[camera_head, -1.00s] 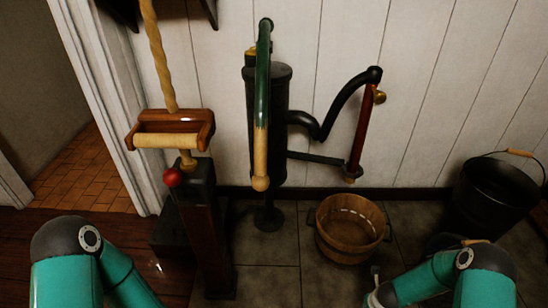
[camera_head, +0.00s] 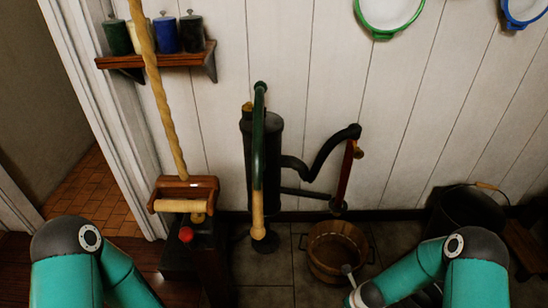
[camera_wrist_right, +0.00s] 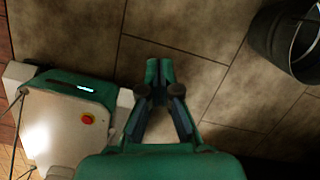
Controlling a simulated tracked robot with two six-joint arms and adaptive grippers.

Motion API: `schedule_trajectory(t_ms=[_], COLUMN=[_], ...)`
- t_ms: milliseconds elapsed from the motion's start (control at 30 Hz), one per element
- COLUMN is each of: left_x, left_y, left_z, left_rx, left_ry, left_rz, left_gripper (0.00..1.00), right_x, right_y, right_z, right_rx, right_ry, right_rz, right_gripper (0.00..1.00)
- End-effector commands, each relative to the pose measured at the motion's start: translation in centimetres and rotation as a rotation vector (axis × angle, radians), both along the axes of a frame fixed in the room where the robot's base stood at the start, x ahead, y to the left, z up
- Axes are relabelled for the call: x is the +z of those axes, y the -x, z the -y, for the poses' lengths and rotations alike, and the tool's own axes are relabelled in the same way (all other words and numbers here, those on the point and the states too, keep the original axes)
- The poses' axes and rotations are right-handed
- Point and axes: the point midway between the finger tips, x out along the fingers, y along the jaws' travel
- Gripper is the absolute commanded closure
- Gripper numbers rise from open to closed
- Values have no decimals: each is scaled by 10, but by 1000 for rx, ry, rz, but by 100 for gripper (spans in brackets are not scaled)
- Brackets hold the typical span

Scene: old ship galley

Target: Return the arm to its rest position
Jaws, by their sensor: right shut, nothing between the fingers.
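My right arm (camera_head: 415,272) is bent low at the right of the head view, its forearm reaching down and left to the bottom edge. In the right wrist view my right gripper (camera_wrist_right: 158,72) is shut with its green fingertips together. Nothing is between them, and bare floor tiles lie beyond. My left arm (camera_head: 75,265) is folded at the lower left of the head view. Its gripper is outside the frame.
A dark hand pump (camera_head: 263,155) with a green lever stands at the wall. A wooden tub (camera_head: 338,255) sits on the floor near my right forearm. A black bucket (camera_head: 468,212) stands right; it also shows in the wrist view (camera_wrist_right: 275,35). A shelf (camera_head: 150,60) holds several canisters.

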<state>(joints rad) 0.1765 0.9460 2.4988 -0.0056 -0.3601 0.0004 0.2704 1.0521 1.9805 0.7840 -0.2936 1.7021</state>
Motion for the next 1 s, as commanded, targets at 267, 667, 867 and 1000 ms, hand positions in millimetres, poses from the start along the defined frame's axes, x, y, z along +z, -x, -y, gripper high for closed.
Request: schedule_trajectory(t_ms=[267,667,867,1000], left_x=[115,169,167,167], left_y=[0,0,0,0], left_z=[0,0,0,0], left_rx=[0,0,0,0], left_ry=[0,0,0,0], left_rz=[0,-1,-1,-1], left_gripper=[60,60,60,60], right_x=[134,216,221,221], right_y=[52,145,167,166], right_z=[-44,-94,-106,-107], right_rx=[647,1870,2343,2501], right_ry=[64,150,219,274], right_rz=[17,216,380,439], right_gripper=[100,100,100,100])
